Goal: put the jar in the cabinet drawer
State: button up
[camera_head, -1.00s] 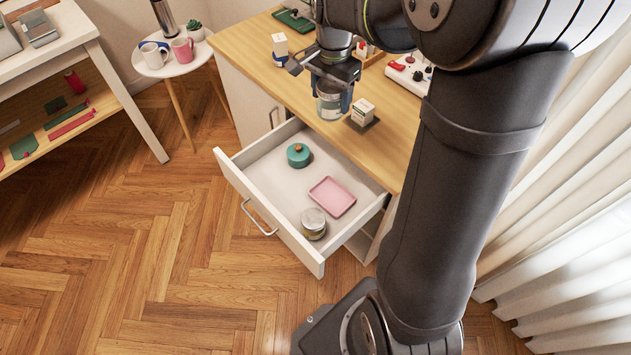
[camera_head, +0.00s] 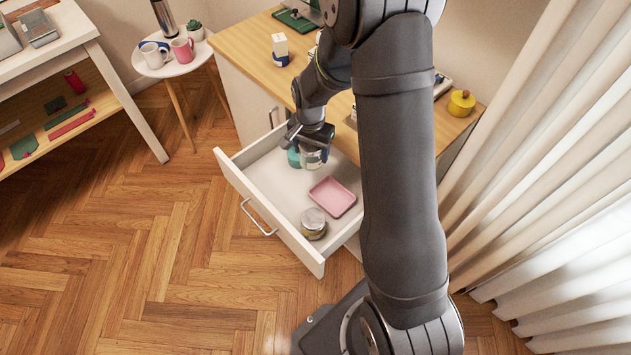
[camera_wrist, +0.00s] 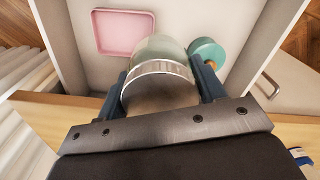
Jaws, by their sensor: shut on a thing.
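My gripper (camera_head: 308,146) is shut on a glass jar (camera_head: 312,160) over the open cabinet drawer (camera_head: 262,205).
The drawer also holds a pink tray (camera_head: 332,197) and a second jar with a metal lid (camera_head: 313,223) near its front. Bare drawer floor lies between the teal pot and the pink tray. The wooden cabinet top (camera_head: 245,48) holds a small box and bottle (camera_head: 280,50) and a yellow pot (camera_head: 461,103).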

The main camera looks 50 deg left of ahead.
notch_tip(320, 180, down, 2)
jog(key=shift+s+a, duration=0.1)
send_near(276, 184)
jog(key=shift+f, duration=1.95)
jog(key=shift+f, duration=0.15)
jog(key=o, duration=1.1)
notch_tip(276, 184, up, 12)
jog(key=shift+r, duration=0.15)
